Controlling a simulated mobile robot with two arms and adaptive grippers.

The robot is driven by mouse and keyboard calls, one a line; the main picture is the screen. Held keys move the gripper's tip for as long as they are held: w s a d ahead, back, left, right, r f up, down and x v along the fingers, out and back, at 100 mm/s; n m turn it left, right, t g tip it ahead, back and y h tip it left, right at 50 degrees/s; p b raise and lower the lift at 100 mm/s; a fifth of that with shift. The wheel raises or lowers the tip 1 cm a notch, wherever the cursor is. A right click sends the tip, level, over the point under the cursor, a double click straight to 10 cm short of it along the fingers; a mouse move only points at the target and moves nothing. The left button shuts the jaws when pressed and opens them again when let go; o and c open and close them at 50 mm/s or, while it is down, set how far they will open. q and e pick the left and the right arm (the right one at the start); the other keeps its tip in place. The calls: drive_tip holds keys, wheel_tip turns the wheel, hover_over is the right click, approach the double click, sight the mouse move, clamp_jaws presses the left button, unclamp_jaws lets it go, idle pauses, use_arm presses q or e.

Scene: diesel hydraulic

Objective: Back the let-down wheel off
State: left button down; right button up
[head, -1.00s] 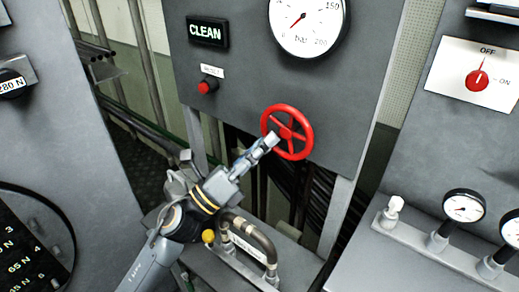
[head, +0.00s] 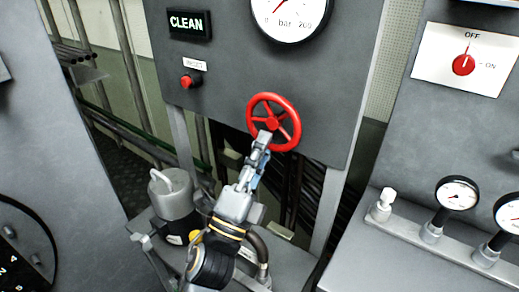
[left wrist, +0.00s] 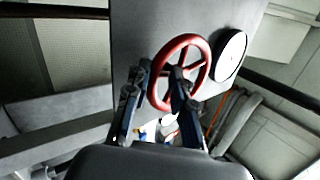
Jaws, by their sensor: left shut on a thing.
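The red let-down wheel (head: 272,122) is mounted on the front of a grey panel, below a round bar gauge (head: 290,15). My left gripper (head: 264,140) reaches up from below and is shut on the lower left part of the wheel, near the hub. In the left wrist view the gripper's fingers (left wrist: 158,86) stand on either side of the wheel's rim (left wrist: 172,48). The exact contact is partly hidden by the fingers. My right gripper is not in view.
A lit CLEAN sign (head: 190,23) and a red button (head: 189,81) sit left of the wheel. A grey canister (head: 172,197) and a bent pipe stand beside my arm below. A right panel has an OFF/ON switch (head: 463,65) and small gauges (head: 457,195).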

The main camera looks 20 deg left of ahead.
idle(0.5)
use_arm(q)
drive_tip(key=c, duration=1.3)
unclamp_jaws()
drive_tip(key=shift+o, duration=0.6)
drive_tip(key=shift+w+d+f, duration=0.1)
drive_tip(key=shift+w, duration=0.05)
drive_tip(key=v, duration=0.7)
drive_tip(key=shift+s+f, duration=0.15)
drive_tip(key=shift+s, duration=0.1)
